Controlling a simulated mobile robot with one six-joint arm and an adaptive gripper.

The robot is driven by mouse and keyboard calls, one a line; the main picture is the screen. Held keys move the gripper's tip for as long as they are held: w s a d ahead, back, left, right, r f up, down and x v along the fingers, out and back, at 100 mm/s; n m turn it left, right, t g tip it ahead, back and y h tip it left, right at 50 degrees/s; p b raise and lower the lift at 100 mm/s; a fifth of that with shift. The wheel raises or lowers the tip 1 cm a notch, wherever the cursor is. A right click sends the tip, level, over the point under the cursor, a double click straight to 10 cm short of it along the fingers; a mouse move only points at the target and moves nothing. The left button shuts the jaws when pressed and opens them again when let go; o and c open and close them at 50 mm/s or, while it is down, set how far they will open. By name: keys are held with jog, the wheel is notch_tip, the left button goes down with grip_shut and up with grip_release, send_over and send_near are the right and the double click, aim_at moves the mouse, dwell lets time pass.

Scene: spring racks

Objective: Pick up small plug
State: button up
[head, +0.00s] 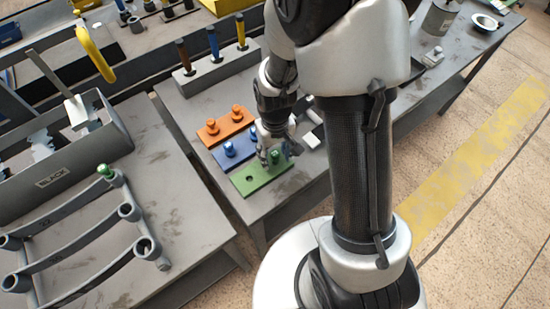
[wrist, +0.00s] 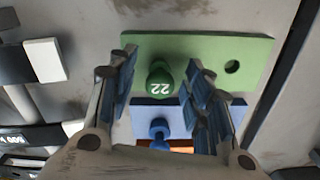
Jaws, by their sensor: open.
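A green plug (wrist: 160,82) marked "22" stands in one hole of a green plate (wrist: 215,52); the plate's other hole is empty. The plate also shows in the head view (head: 250,180), at the front of a row on the grey table. My gripper (wrist: 161,70) is open, with its fingers on either side of the green plug and gaps between. In the head view my gripper (head: 268,150) is low over the green and blue plates and partly covers the plug. Another green plug (head: 105,171) sits on the grey rack at the left.
A blue plate (head: 227,152) and an orange plate (head: 222,130) with plugs lie behind the green plate. A block with several coloured-handled tools (head: 213,70) stands behind them. A grey bin (head: 110,140) and tube rack (head: 75,255) occupy the left table.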

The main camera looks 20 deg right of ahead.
jog(key=shift+r, duration=0.1)
jog(key=shift+c, duration=0.3)
jog(key=c, duration=0.9)
jog(key=shift+r, duration=0.1)
